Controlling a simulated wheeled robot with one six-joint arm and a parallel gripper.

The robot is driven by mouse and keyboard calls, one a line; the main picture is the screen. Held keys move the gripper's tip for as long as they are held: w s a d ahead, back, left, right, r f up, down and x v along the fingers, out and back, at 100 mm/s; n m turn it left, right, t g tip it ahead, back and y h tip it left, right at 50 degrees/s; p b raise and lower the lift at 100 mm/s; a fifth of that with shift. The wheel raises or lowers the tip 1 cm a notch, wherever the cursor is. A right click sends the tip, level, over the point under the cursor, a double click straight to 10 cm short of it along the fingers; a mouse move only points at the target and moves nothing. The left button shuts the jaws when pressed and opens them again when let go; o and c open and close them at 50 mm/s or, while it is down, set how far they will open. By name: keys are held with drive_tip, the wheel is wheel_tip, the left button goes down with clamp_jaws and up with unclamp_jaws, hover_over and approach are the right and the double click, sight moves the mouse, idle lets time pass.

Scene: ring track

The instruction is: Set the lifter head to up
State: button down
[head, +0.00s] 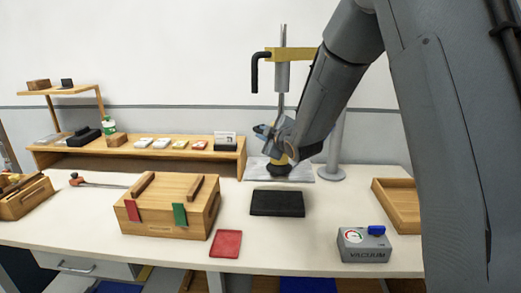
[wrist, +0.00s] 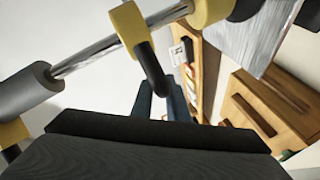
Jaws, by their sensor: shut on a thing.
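The lifter stands at the back of the bench, with a yellow top bracket (head: 290,54) and a bright vertical rod. Its lifter head (head: 283,160) is low on the rod, with a black cup (head: 278,170) close above a grey plate; I cannot tell if they touch. In the wrist view the rod carries a yellow collar (wrist: 134,24) with a black hooked handle (wrist: 150,68). My gripper (head: 264,133) is at the lifter head, partly hidden by my arm. In the wrist view its blue-grey fingers (wrist: 160,102) are shut on the handle's end.
A grey plate (head: 303,177) and a round-footed post (head: 332,174) stand by the lifter. A black pad (head: 277,203), a wooden box (head: 165,213), a vacuum unit (head: 362,247) and a wooden tray (head: 398,212) lie nearer. A low shelf (head: 225,157) is left of the lifter.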

drive_tip(key=shift+r, duration=1.45)
drive_tip(key=shift+a, duration=0.1)
drive_tip(key=c, duration=1.7)
unclamp_jaws()
drive_tip(key=shift+f, duration=0.1)
drive_tip(key=shift+s+d, duration=0.2)
drive_tip(key=shift+s, duration=0.1)
drive_tip(key=shift+b+v, duration=1.2)
drive_tip(key=shift+v, duration=2.3)
